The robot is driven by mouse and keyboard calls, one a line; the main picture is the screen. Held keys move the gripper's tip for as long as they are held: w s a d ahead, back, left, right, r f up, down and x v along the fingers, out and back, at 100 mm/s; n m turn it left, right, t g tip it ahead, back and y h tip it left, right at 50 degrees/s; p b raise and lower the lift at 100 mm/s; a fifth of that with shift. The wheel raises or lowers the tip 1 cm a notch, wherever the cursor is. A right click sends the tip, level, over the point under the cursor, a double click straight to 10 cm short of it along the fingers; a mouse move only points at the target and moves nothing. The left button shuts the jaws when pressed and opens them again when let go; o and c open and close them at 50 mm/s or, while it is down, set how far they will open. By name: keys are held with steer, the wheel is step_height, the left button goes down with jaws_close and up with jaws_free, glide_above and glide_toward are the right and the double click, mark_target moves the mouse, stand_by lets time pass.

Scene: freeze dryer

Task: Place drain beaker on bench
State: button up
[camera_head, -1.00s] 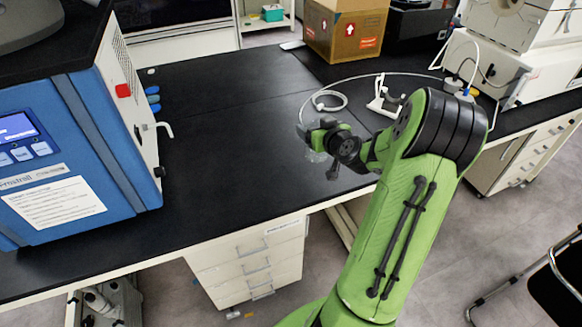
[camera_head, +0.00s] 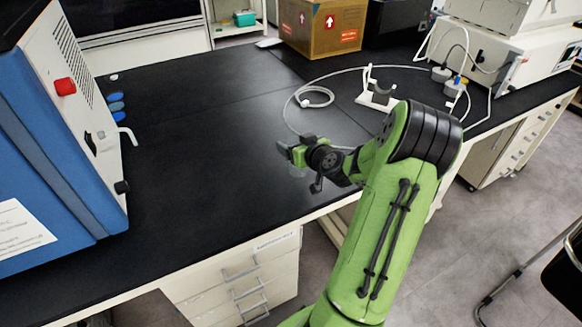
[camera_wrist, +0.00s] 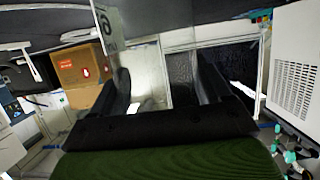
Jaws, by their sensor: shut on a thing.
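My gripper (camera_head: 288,150) is shut on the drain beaker (camera_head: 297,171), a clear vessel that shows only faintly below the fingers in the head view. It is over the black bench (camera_head: 215,165), near the front edge. I cannot tell whether the beaker touches the bench top. In the wrist view, the two dark fingers of my gripper (camera_wrist: 165,85) stand apart, and the clear beaker between them is hard to make out.
The blue and white freeze dryer (camera_head: 60,150) stands on the left, with a white spout (camera_head: 127,135). A white coiled tube (camera_head: 315,97), a small stand (camera_head: 378,95) and a cardboard box (camera_head: 320,25) are farther back. The bench between dryer and gripper is clear.

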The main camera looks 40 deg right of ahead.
steer(key=shift+f+b, duration=0.55)
steer(key=shift+f, duration=1.75)
steer(key=shift+f+b, duration=0.2)
steer(key=shift+b, duration=0.1)
steer(key=o, duration=1.1)
steer(key=shift+r, duration=0.2)
